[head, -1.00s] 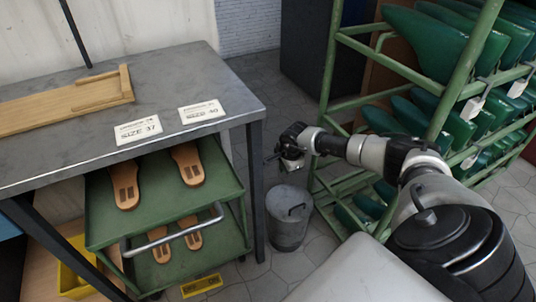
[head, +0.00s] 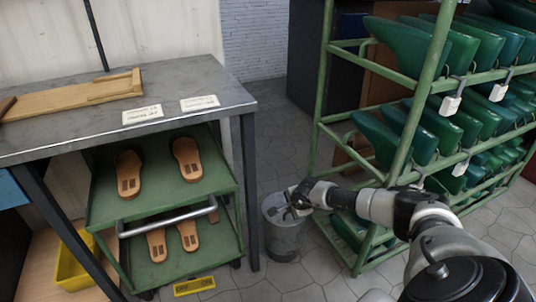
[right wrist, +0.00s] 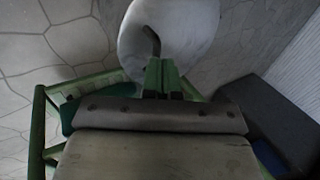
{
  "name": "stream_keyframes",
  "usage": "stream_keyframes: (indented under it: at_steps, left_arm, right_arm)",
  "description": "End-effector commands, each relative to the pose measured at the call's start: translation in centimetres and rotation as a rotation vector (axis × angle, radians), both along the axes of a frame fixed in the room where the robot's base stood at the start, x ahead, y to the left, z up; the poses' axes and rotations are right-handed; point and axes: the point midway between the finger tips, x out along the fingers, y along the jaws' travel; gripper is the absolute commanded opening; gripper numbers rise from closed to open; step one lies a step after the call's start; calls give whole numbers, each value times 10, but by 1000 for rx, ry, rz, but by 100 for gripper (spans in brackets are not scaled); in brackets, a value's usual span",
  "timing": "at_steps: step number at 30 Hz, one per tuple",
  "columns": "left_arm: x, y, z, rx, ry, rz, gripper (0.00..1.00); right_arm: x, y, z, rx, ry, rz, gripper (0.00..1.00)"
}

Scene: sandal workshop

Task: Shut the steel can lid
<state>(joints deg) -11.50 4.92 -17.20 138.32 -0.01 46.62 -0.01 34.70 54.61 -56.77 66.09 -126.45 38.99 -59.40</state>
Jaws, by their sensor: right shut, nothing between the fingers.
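A grey steel can (head: 284,240) stands on the floor between the table and the green rack. Its top carries a dark handle-like piece, and my right gripper (head: 298,203) is at the can's top right edge, covering part of it. In the right wrist view a pale rounded surface, apparently the lid (right wrist: 185,35), lies just beyond my right fingertips (right wrist: 162,66), with a dark curved handle beside them. The right gripper is shut and empty. I cannot tell whether its tips touch the lid, or how far open the lid is. My left gripper is not in view.
A steel-topped table (head: 190,82) and a green trolley (head: 215,172) with sandal soles stand left of the can. A green rack (head: 318,125) with green shoe forms stands close on its right. A yellow floor sign (head: 194,286) lies near the trolley.

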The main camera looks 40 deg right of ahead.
Motion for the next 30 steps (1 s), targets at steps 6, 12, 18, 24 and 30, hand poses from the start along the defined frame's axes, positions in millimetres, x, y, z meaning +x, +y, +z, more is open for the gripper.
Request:
stream_keyframes:
  at_steps: [6,12,18,24,30]
  left_arm:
    - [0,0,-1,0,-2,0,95]
    - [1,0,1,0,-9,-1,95]
    - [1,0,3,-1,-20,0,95]
    - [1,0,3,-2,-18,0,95]
    - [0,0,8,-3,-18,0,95]
  right_arm:
    - [-6,1,-14,0,1,-1,0]
    - [-7,1,-19,-1,1,0,0]
    - [-8,2,-19,-1,1,0,0]
    - [-8,2,-19,-1,1,0,0]
    - [-7,0,-11,0,1,-1,0]
